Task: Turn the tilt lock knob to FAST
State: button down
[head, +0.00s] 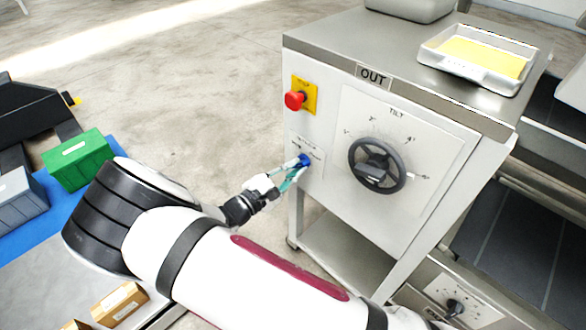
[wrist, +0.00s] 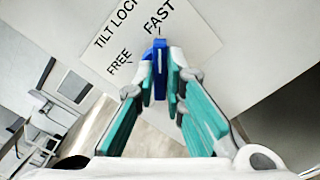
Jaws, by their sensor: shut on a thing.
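The blue tilt lock knob (head: 305,160) sits on the front panel of the grey machine, below the red emergency button. In the wrist view the knob (wrist: 159,56) is between my fingertips, under a white label plate (wrist: 187,40) reading TILT LOCK, FREE and FAST. The knob's upper end lies between the words FREE and FAST, nearer to FAST. My gripper (head: 297,168) has teal finger pads and is shut on the knob; it also shows in the wrist view (wrist: 160,82). The fingers hide part of the knob.
A black tilt handwheel (head: 377,165) with a dial is right of the knob. A red button on a yellow plate (head: 301,96) is above it. A tray with a yellow sheet (head: 487,55) stands on the machine top. Green (head: 78,160) and grey bins stand at left.

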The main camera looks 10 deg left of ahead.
jog(key=shift+f, duration=0.1)
jog(key=c, duration=1.7)
grip_release()
jog(key=shift+o, duration=0.2)
jog(key=shift+s, duration=0.1)
jog(key=v, duration=1.2)
jog(key=shift+a, duration=0.1)
